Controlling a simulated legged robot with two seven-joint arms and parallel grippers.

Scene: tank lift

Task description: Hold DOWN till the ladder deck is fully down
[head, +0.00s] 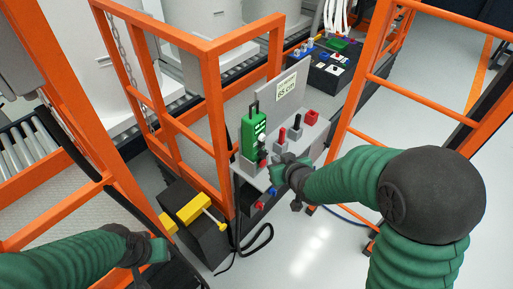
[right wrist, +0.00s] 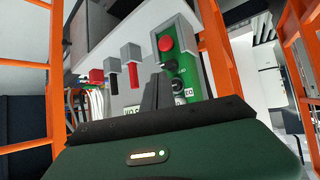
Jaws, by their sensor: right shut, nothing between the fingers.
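The green control box (head: 253,130) stands on the grey panel inside the orange rails. It carries light and dark buttons, with labels too small to read. In the right wrist view the green box (right wrist: 187,75) shows a red button and a dark knob. My right gripper (head: 277,172) is shut and empty, close to the lower part of the box; I cannot tell whether it touches a button. Its fingers (right wrist: 158,92) overlap the box's edge in the wrist view. The orange-railed deck (head: 172,115) is at the left. My left gripper (head: 152,250) is low at the left, its jaws unclear.
A sign (head: 286,90) reading about 65 cm stands behind the panel. Red and black levers (head: 296,125) and a red knob (head: 311,117) are right of the box. A yellow-handled black box (head: 195,235) and a loose cable are below. Orange rails (head: 350,85) bound the right.

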